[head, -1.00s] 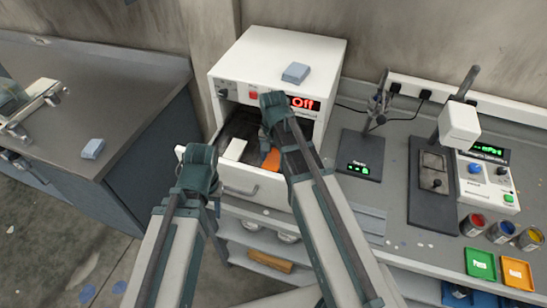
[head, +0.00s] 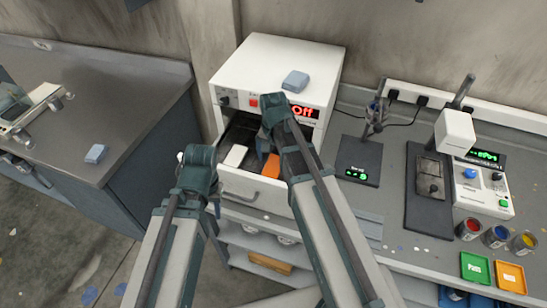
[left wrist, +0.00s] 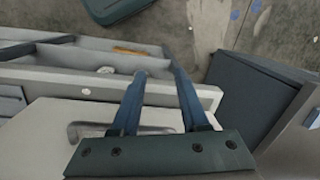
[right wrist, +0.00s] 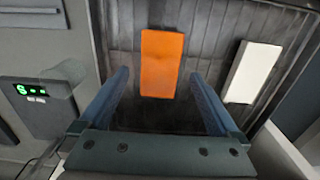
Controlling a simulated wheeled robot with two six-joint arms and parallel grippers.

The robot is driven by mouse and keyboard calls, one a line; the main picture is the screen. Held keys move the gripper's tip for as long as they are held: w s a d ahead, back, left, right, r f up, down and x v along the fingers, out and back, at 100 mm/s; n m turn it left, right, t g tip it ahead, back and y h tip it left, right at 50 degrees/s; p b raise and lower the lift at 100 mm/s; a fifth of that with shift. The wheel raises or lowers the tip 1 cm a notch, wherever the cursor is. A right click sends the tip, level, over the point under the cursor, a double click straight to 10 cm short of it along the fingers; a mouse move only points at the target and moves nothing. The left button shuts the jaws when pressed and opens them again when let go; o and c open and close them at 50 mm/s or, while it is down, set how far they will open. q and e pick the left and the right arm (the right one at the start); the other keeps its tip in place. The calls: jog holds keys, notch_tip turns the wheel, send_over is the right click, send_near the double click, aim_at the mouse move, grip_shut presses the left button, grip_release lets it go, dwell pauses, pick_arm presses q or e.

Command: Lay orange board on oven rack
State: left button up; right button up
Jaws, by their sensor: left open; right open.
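The orange board (head: 271,166) lies flat on the dark slatted rack (right wrist: 205,45) inside the pulled-out oven drawer (head: 254,188). In the right wrist view the whole orange board (right wrist: 162,62) shows, with a white board (right wrist: 252,72) to its right, apart from it. My right gripper (right wrist: 160,75) is open and empty over the rack, its fingers on either side of the board's near end and apart from it. My left gripper (left wrist: 158,72) is open and empty at the drawer front, near the handle (left wrist: 100,130).
The white oven (head: 278,65) shows a red "Off" and bears a blue-grey block (head: 295,81). A similar block (head: 95,153) lies on the left bench. Instruments, paint cans (head: 495,236) and green and orange trays (head: 510,277) crowd the right bench. An open shelf (head: 262,262) is below.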

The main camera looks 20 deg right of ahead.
aim_at(274, 166)
pick_arm(q)
notch_tip(274, 166, up, 9)
jog(key=p, duration=0.8)
jog(key=shift+r, duration=0.15)
pick_arm(e)
notch_tip(274, 166, up, 9)
jog(key=shift+r, duration=0.15)
